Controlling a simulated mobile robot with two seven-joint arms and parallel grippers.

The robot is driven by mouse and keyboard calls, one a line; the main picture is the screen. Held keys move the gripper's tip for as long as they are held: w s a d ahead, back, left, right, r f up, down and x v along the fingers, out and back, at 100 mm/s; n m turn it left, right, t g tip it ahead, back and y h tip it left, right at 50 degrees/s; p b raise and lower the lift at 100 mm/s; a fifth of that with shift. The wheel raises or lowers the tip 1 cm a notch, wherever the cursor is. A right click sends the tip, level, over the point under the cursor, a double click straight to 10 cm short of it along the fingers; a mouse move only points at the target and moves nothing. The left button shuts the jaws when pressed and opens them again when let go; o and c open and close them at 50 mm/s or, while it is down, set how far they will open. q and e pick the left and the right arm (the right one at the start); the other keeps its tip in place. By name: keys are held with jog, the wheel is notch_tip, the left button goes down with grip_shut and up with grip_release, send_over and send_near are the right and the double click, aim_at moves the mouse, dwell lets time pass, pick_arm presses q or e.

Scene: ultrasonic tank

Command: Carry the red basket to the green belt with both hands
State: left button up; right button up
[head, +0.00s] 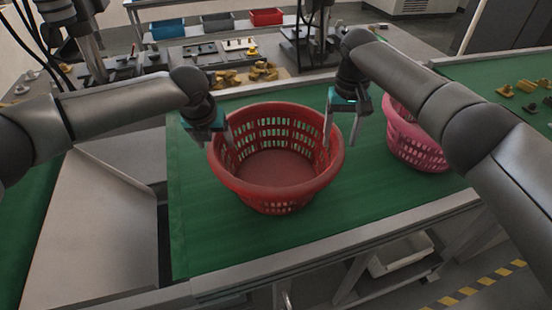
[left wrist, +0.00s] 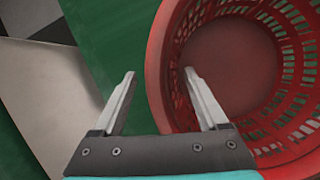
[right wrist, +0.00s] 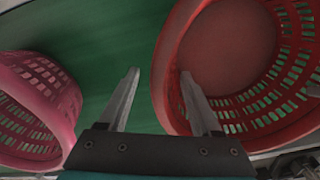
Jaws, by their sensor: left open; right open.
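The red basket (head: 276,198) stands upright and empty on the green belt (head: 215,245) in the middle of the head view. My left gripper (head: 215,137) is at the basket's left rim. In the left wrist view its open fingers (left wrist: 160,100) lie on either side of the red rim (left wrist: 157,80), one outside over the belt and one inside. My right gripper (head: 342,118) is at the right rim. In the right wrist view its open fingers (right wrist: 160,98) also straddle the rim, one outside and one inside. Whether the fingers touch the wall cannot be told.
A pink basket (head: 415,145) stands on the belt close to the right of my right gripper. A grey metal chute (head: 95,230) is at the left. Yellow parts (head: 262,72) lie on the bench behind. Free belt shows in front of the red basket.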

pick_arm(q)
jog(key=shift+f, duration=0.1)
pick_arm(e)
jog(key=shift+f, duration=0.1)
pick_arm(q)
jog(key=c, duration=1)
pick_arm(e)
jog(key=c, duration=1)
pick_arm(q)
grip_shut()
pick_arm(e)
grip_shut()
